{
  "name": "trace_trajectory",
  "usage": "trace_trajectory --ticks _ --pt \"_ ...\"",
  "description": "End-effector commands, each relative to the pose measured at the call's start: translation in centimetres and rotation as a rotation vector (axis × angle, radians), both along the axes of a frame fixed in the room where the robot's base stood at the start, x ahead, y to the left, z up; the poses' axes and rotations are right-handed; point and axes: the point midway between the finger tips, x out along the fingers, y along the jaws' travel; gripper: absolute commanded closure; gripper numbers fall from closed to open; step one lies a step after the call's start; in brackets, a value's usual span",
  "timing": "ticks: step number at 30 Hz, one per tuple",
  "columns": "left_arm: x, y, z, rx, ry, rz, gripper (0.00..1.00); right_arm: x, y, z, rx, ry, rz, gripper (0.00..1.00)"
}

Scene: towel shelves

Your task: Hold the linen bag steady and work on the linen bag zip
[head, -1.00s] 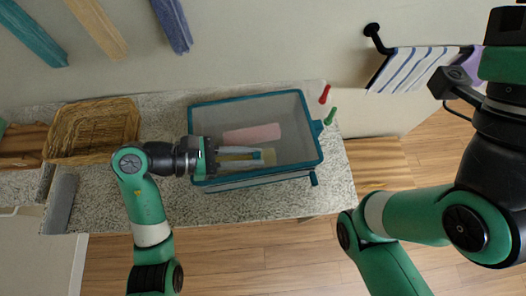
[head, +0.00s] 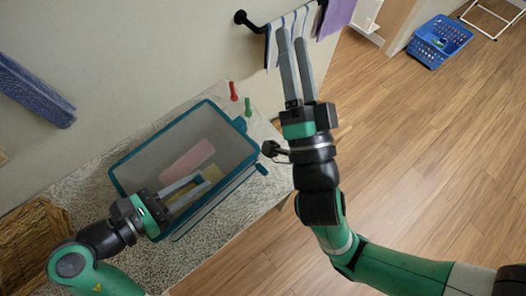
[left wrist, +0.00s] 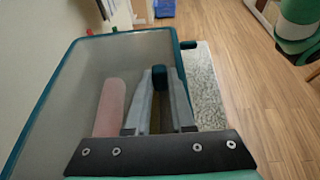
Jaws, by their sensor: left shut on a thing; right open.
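The linen bag (head: 146,152) is an open grey box with teal edging on the counter; a pink folded item (head: 188,160) and a yellowish one (head: 211,174) lie inside. A small teal tab (head: 262,169), possibly the zip pull, sticks out at its right end. My left gripper (head: 204,179) reaches over the near side. My right gripper (head: 291,38) is open and empty, away from the bag, in front of the striped towel (head: 272,50).
A red peg (head: 233,91) and a green peg (head: 248,106) stand behind the bag. The towel hangs from a black wall rail (head: 240,17) beside a purple cloth (head: 335,16). A wicker basket (head: 38,240) is at the lower left. A blue laundry basket (head: 440,42) stands on open floor.

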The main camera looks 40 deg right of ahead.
Motion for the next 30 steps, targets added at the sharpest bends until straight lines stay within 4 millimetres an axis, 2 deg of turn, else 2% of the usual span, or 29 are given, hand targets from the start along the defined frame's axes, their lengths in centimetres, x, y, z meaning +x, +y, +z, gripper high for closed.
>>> trace_trajectory --ticks 1,6,12,15,18,21,30 --pt "0.0 0.0 0.0 0.0 0.0 0.001 1.0 -0.6 1.0 -3.0 -0.024 0.054 0.008 0.5" --pt "0.0 0.0 0.0 0.0 0.0 0.001 1.0 -3.9 4.0 -11.2 -0.159 0.212 0.042 0.5" --pt "0.0 0.0 0.0 0.0 0.0 0.0 1.0 -9.5 6.5 -19.3 -0.435 0.408 0.125 0.5" --pt "0.0 0.0 0.0 0.0 0.0 0.0 1.0 -12.2 7.0 -22.7 -0.555 0.494 0.189 0.5" --pt "0.0 0.0 0.0 0.0 0.0 0.0 1.0 -14.3 7.2 -25.2 -0.63 0.564 0.253 0.5" --pt "0.0 0.0 0.0 0.0 0.0 0.0 1.0 -15.6 7.3 -26.6 -0.679 0.599 0.3 0.5" --pt "0.0 0.0 0.0 0.0 0.0 -0.001 1.0 -15.7 7.8 -26.9 -0.69 0.603 0.325 0.5"
